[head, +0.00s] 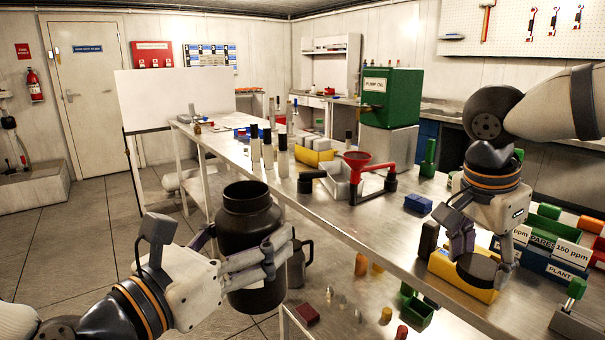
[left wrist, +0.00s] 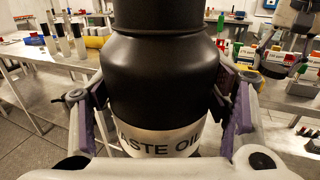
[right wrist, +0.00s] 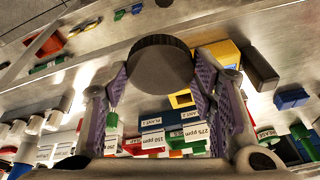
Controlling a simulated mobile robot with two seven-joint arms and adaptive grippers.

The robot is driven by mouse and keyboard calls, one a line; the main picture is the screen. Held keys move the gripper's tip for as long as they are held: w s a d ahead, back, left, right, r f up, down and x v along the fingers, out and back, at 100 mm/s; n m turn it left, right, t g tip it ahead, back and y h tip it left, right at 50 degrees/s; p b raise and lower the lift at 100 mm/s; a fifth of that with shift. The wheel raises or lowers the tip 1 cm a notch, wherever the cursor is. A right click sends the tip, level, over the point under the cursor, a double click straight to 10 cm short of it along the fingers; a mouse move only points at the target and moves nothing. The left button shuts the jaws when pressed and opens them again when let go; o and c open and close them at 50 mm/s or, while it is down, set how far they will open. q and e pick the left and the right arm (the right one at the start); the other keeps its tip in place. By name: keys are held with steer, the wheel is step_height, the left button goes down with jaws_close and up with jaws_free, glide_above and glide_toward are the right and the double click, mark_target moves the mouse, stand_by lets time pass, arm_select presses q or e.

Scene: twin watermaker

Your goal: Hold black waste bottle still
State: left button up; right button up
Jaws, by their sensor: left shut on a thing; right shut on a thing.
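The black waste bottle (head: 246,212) is upright in front of the table's left edge, with its wide neck open. Its white label ending in "ASTE OIL" shows in the left wrist view (left wrist: 160,142). My left gripper (head: 256,262) is shut on the bottle, one finger pad on each side of its body. My right gripper (head: 482,258) is shut on a round black cap (head: 478,270) over the table's right part, near a yellow block (head: 447,272). The cap also shows between the finger pads in the right wrist view (right wrist: 160,64).
Labelled bins (head: 552,240) stand at the right. A dark jug (head: 298,262) is just right of the bottle. Open floor lies left.

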arm_select(q)
steer(key=s+a+f+n+t+y, duration=0.3)
steer(key=a+f+n+y, duration=0.3)
steer(key=a+f+y, duration=0.4)
step_height(320, 180, down, 6)
steer(key=shift+s+a+r+n, duration=0.2)
steer(key=shift+s+a+n, duration=0.1)
steer(key=shift+a+n, duration=0.15)
arm_select(e)
steer(key=s+a+f+n+t+y, duration=0.1)
steer(key=s+a+f+n+y, duration=0.2)
steer(key=s+a+f+n, duration=0.5)
steer(key=a+n, duration=0.1)
steer(key=n, duration=0.5)
steer(key=shift+s+f+t, duration=0.2)
steer(key=shift+f+t, duration=0.1)
steer(key=shift+f, duration=0.05)
arm_select(q)
steer(key=s+d+f+m+g+h, duration=0.1)
steer(key=d+m+g+h, duration=0.3)
steer(key=d+m+h, duration=0.4)
steer(key=d+h, duration=0.3)
steer(key=d, duration=0.1)
steer(key=shift+s+d+f, duration=0.35)
steer(key=shift+s, duration=0.05)
steer(key=shift+f, duration=0.1)
arm_select(e)
steer(key=shift+w, duration=0.1)
